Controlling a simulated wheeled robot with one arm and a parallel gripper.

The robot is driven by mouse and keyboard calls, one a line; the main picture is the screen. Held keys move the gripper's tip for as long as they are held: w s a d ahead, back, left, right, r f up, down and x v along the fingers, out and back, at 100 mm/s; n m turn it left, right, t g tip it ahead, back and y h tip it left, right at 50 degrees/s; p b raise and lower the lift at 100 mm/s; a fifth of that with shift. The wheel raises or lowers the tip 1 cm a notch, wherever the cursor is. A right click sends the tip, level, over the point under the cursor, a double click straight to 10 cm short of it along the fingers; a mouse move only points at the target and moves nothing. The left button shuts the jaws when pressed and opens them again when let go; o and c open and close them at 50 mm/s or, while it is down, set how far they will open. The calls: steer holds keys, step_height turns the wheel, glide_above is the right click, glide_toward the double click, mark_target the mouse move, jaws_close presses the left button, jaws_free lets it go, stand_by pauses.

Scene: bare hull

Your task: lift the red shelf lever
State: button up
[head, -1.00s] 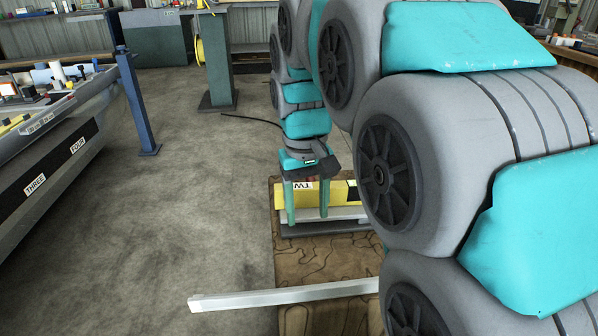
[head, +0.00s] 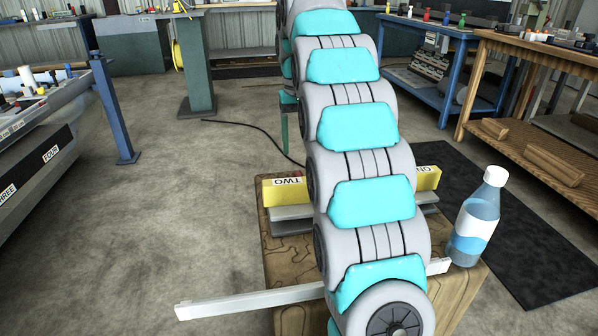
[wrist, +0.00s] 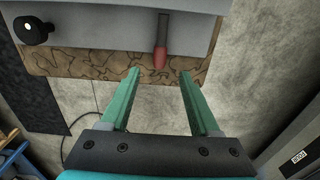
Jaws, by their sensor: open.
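The red lever (wrist: 159,55) shows in the wrist view as a short red-tipped handle on a dark stem, at the face of a grey unit (wrist: 95,32). My gripper (wrist: 160,75) is open and empty, its two green fingers spread to either side of the lever's line. The lever's red tip lies just beyond the fingertips and near midway between them; I cannot tell the height gap. In the head view my arm hides most of the gripper and the lever.
A wooden stand (head: 290,252) bears the yellow block, a white bar (head: 250,300) jutting left, and a clear bottle (head: 477,222) at right. A black knob (wrist: 32,30) is left of the lever. Workbenches stand at the right and back.

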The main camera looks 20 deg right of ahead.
mark_target(299, 175)
steer(key=shift+f, duration=3.9)
jaws_close()
